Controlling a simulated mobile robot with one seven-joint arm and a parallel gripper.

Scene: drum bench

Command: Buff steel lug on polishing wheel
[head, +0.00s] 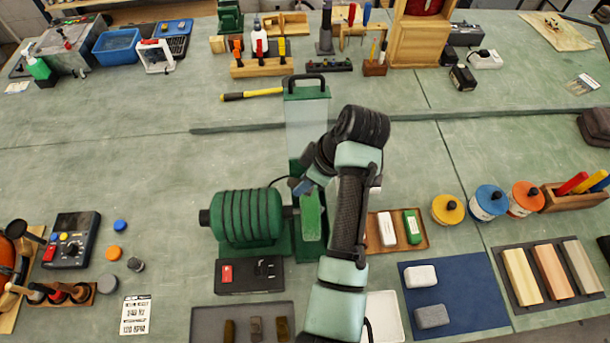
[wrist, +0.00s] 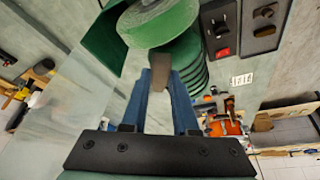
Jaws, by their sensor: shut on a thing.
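The polishing wheel (head: 311,217) is green and sits at the right of the ribbed green motor (head: 247,217). In the wrist view the wheel (wrist: 158,22) is at the top, its edge facing my fingers. My gripper (wrist: 163,84) has blue fingers shut on the steel lug (wrist: 160,66), a small brownish-grey piece. The lug's far end meets the wheel's lower edge in the picture; I cannot tell whether they touch. In the head view my gripper (head: 303,186) is mostly behind my arm, just beyond the wheel, and the lug is hidden.
A clear shield (head: 307,130) stands behind the wheel. A switch box (head: 249,276) lies in front of the motor. A grey tray (head: 205,318) with small brownish blocks is at the front. A wooden tray (head: 425,240) with bars and a blue mat (head: 465,290) lie right of my arm.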

